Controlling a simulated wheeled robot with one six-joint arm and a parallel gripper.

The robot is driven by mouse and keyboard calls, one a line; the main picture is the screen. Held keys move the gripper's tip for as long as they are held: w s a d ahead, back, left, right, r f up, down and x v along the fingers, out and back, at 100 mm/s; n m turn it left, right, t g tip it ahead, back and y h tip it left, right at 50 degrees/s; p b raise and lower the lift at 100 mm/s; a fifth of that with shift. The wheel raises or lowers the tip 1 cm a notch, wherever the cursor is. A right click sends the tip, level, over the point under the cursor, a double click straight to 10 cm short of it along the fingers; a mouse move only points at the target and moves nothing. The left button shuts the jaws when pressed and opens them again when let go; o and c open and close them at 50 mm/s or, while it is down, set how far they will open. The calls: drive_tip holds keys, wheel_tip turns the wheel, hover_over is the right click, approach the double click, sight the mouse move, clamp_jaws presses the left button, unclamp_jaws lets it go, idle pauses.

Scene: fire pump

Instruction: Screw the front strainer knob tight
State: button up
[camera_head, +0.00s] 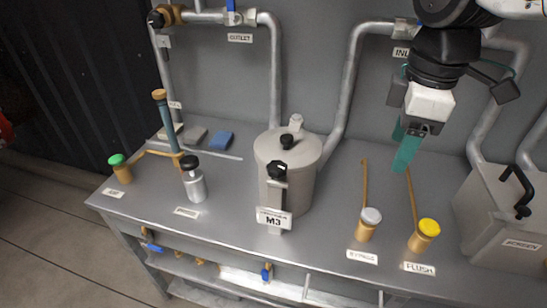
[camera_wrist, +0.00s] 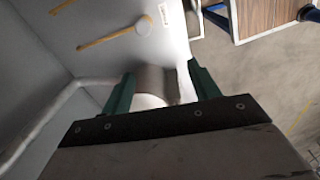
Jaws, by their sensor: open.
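The strainer is a grey, lidded cylindrical pot (camera_head: 305,165) in the middle of the bench in the head view. A black knob (camera_head: 277,169) sits at its front, on an upright bracket above a label marked M3 (camera_head: 273,218). A second black knob (camera_head: 287,140) is on the lid. My gripper (camera_head: 403,150), with green fingers, hangs to the right of the pot, above the bench and clear of the knobs. In the wrist view, the fingers (camera_wrist: 160,88) are apart and nothing is gripped. A grey rounded surface (camera_wrist: 156,82) shows beyond them; I cannot tell whether it is the pot.
Bypass (camera_head: 366,222) and flush (camera_head: 425,233) valves stand at the front right. A grey box with a black handle (camera_head: 505,220) is at far right. A silver bottle with a black cap (camera_head: 194,180) stands left of the pot. Pipes (camera_head: 345,90) rise behind.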

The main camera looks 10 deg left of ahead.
drive_tip(key=w+a+n, duration=0.4)
drive_tip(key=a+n, duration=0.4)
drive_tip(key=a, duration=0.2)
drive_tip(key=n, duration=0.7)
hover_over(277, 165)
wheel_tip(277, 165, down, 3)
drive_tip(key=shift+g, duration=0.3)
drive_tip(key=shift+a+f, duration=0.1)
drive_tip(key=shift+f, duration=0.25)
wheel_tip(277, 165, down, 7)
drive_tip(key=shift+r, duration=0.1)
drive_tip(key=c, duration=1)
